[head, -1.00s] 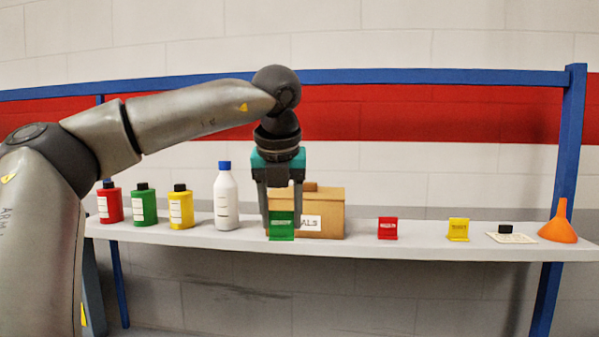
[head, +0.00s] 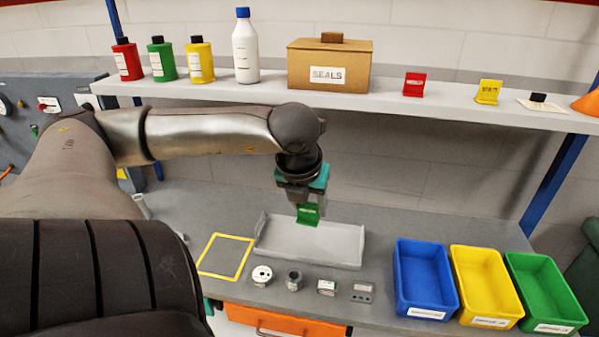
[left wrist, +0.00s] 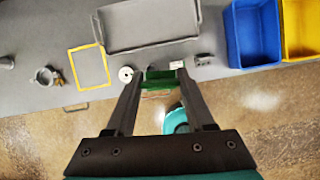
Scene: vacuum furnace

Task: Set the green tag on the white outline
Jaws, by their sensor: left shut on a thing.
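The green tag (head: 308,214) is held between the fingers of my left gripper (head: 306,203), above the grey tray on the bench in the head view. It also shows in the left wrist view (left wrist: 160,80), edge-on between the fingertips (left wrist: 163,74). The gripper is shut on it and the tag is clear of the bench. A square outline (head: 234,236) lies on the bench to the left of the tray; it looks yellow, and its inside is bare. It also shows in the left wrist view (left wrist: 104,68). I see no white outline. My right gripper is not in view.
The grey tray (head: 345,261) is empty. Several small metal parts line the bench's front, including a round one (head: 262,275). Blue (head: 402,275), yellow (head: 463,283) and green (head: 520,284) bins stand right. Above, the shelf (head: 270,94) holds bottles, a seals box (head: 330,68) and red and yellow tags.

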